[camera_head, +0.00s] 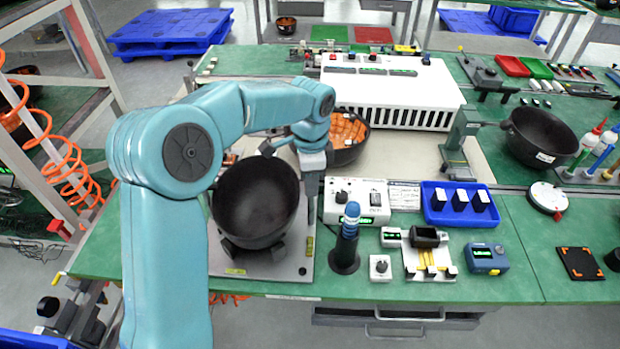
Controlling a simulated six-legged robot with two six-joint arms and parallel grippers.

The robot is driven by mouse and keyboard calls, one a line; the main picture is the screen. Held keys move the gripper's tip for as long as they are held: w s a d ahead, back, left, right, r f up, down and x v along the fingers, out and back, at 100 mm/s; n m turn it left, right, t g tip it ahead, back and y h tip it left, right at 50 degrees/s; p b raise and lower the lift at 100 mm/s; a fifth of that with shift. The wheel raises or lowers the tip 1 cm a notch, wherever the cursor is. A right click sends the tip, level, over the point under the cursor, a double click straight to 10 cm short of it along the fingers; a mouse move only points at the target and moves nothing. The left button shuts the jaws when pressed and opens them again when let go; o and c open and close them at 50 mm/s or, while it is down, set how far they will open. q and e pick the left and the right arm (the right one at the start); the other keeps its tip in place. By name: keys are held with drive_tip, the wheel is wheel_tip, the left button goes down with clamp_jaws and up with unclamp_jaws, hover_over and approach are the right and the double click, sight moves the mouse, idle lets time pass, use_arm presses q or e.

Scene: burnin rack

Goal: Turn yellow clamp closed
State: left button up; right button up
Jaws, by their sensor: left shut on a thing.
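A dark round bowl (256,203) sits on a grey fixture plate (292,262) at the front left of the bench. Small yellow pieces (310,245) show on the plate's right side and front edge. My left arm comes in from the left and reaches over the bowl. My left gripper (313,186) points down at the upper right of the bowl, beside its rim. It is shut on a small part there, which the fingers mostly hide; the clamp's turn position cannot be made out. My right gripper is not in view.
A white control box (356,200) and a dark stand with a blue tool (346,245) are close right of the plate. A bowl of orange pieces (347,138) stands behind the gripper. A blue tray (460,204) and small devices fill the right side.

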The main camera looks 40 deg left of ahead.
use_arm(q)
drive_tip(key=n, duration=0.3)
drive_tip(key=shift+d+n, duration=0.1)
drive_tip(key=shift+n, duration=0.2)
drive_tip(key=n, duration=0.3)
drive_tip(key=shift+n, duration=0.3)
drive_tip(key=n, duration=0.4)
drive_tip(key=shift+n, duration=1.9)
drive_tip(key=shift+w+r, duration=0.1)
drive_tip(key=o, duration=0.8)
drive_tip(key=shift+o, duration=1.3)
